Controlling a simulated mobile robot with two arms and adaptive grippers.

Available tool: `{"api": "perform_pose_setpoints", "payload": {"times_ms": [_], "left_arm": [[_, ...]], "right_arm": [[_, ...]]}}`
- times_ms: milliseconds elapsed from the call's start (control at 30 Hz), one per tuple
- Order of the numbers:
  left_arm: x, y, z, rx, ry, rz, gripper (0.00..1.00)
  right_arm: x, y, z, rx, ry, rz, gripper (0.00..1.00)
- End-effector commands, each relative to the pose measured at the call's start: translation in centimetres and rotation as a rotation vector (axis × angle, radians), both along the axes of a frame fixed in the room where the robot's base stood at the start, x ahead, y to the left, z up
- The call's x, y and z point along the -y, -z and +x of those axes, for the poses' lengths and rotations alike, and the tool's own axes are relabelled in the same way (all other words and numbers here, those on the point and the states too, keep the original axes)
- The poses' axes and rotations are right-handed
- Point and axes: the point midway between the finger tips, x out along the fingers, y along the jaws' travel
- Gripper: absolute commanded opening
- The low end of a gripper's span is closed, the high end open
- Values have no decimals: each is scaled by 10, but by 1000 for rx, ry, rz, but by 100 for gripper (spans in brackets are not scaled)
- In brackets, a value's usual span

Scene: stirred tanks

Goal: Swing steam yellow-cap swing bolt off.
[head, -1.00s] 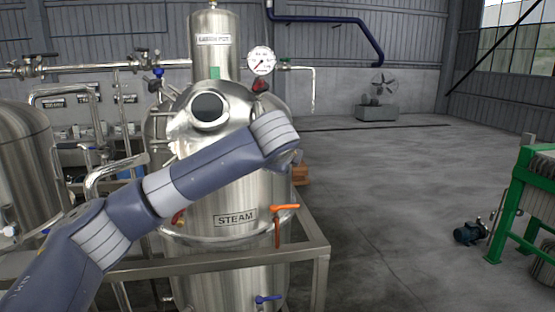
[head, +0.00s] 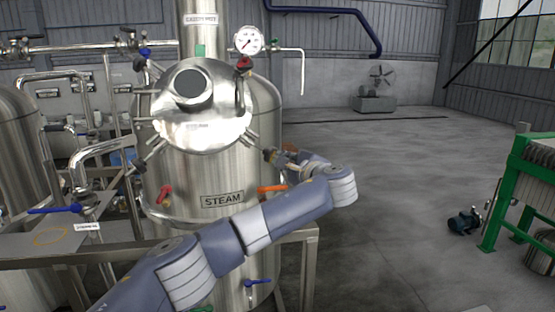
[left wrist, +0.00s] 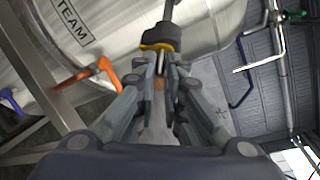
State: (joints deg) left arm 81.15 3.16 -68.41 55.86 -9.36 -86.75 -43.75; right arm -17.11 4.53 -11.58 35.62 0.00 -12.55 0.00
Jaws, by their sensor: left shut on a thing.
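The steel tank labelled STEAM (head: 222,199) has a round lid (head: 215,135) with several swing bolts around its edge. The yellow-cap swing bolt (head: 269,155) is at the lid's lower right and points out from it. In the left wrist view its yellow and dark cap (left wrist: 160,37) is just in front of my fingers, with the rod running up behind it. My left gripper (head: 279,158) is at this cap; in the left wrist view the gripper (left wrist: 162,72) is shut on it. The fingers partly hide the cap's end. My right gripper is not in view.
An orange-handled valve (head: 271,189) is just below the left gripper. A steel frame (head: 308,260) stands in front of the tank.

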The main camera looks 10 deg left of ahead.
Motion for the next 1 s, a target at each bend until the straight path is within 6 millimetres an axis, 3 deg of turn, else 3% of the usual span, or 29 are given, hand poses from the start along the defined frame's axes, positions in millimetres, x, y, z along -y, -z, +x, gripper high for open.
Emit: {"api": "perform_pose_setpoints", "payload": {"times_ms": [33,200,933,1000], "left_arm": [[2,14,2,-17,4,-9,0],[2,22,8,-18,5,-11,0],[-1,27,14,-16,5,-10,0],[-1,27,14,-17,4,-9,22]], "right_arm": [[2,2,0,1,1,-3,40],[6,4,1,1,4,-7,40],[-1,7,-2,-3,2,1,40],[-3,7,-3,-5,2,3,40]]}}
